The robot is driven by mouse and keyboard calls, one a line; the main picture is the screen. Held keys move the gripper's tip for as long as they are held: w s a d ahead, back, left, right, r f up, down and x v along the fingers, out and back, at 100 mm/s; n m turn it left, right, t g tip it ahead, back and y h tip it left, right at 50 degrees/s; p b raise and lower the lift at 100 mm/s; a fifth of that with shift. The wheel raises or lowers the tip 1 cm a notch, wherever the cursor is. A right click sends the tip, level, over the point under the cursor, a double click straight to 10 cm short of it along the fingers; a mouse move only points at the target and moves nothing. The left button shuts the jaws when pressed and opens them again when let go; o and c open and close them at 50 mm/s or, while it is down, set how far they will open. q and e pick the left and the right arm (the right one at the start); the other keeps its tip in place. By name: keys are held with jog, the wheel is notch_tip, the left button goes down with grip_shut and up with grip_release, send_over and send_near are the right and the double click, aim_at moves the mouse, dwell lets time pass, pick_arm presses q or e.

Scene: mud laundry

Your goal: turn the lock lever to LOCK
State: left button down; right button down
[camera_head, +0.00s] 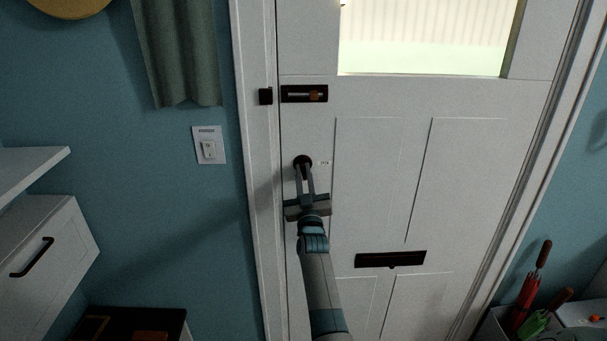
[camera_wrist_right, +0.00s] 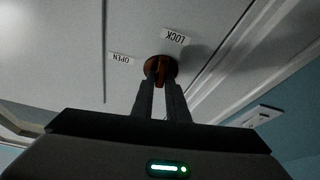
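The lock lever (camera_head: 303,160) is on the white door (camera_head: 380,190) near its left edge, on a dark round base. In the right wrist view the lever (camera_wrist_right: 161,70) is reddish-brown. The OPEN label (camera_wrist_right: 121,59) is to its left and the LOCK label (camera_wrist_right: 175,38) is above it, upside down. My right gripper (camera_head: 304,170) reaches up to the lock. In the wrist view its two fingertips (camera_wrist_right: 161,84) are close together, with the lever between them. The fingers partly hide the lever, so its exact angle is hard to tell. My left gripper is not in view.
A slide bolt (camera_head: 304,93) sits above the lock and a mail slot (camera_head: 390,259) below right. A light switch (camera_head: 209,145) is on the blue wall. A white drawer cabinet (camera_head: 40,245) stands left; umbrellas (camera_head: 527,296) stand at lower right.

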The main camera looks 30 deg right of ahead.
jog(key=shift+f+m+g+h+b, duration=0.25)
jog(key=shift+m+h+b, duration=0.25)
jog(key=shift+m+b, duration=0.35)
jog(key=shift+a+r+m+h, duration=0.15)
jog(key=shift+m+h, duration=0.25)
jog(key=shift+m, duration=0.45)
jog(key=shift+r, duration=0.1)
jog(key=c, duration=1.8)
grip_release()
jog(key=shift+g, duration=0.25)
